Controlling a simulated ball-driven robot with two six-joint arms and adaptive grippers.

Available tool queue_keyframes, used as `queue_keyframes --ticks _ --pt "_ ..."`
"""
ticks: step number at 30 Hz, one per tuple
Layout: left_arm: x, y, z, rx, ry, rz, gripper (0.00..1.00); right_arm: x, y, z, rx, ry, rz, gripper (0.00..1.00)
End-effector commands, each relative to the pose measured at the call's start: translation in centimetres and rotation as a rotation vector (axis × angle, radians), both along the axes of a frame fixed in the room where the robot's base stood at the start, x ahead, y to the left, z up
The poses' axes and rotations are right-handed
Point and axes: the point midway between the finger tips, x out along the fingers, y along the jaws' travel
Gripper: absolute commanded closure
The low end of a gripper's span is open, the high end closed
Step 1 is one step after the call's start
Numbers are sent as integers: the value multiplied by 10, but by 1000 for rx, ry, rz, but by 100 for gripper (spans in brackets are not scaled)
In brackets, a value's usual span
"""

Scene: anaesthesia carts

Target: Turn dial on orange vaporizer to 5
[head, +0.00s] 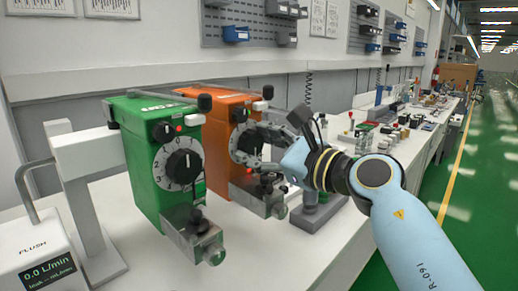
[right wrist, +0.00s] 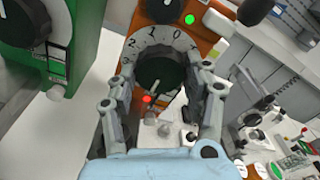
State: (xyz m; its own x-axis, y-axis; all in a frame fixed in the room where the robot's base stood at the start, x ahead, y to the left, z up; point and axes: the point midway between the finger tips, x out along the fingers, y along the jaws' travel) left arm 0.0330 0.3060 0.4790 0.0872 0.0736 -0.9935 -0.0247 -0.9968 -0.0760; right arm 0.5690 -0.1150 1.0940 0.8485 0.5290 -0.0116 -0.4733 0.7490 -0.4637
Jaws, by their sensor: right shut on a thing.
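The orange vaporizer (head: 222,112) stands on the bench behind and right of the green vaporizer (head: 150,120). Its black dial (head: 243,146) faces me and is partly hidden by my right gripper (head: 258,149). In the right wrist view the fingers of my right gripper (right wrist: 160,82) lie on both sides of the black dial (right wrist: 160,72) and are shut on it. A white numbered ring (right wrist: 150,38) surrounds the dial, with low numbers such as 0, 1 and 2 along its upper part. I cannot read the exact setting. My left gripper is not in view.
The green vaporizer's own dial (head: 184,166) is close on the left. A flow meter box (head: 40,262) reading 0.0 L/min stands at the lower left. Several small items (head: 400,128) lie farther along the bench. The green floor on the right is clear.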

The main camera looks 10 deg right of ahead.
Motion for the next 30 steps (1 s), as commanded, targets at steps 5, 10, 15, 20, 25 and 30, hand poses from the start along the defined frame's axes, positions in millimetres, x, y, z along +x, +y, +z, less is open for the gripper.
queue_keyframes --ticks 5,10,15,20,25,30 --pt "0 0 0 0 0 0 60 0 0 -1 -8 -1 0 82" --pt "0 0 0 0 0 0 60 0 0 -1 -7 0 0 82" --pt "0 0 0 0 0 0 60 0 0 -1 -5 -1 0 39" --pt "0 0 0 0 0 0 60 0 0 -1 -5 -1 0 39" --pt "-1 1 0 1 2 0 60 -6 -4 -1 -6 -2 -1 39" --pt "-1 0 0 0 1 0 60 -31 -20 -2 -10 -1 -1 39"
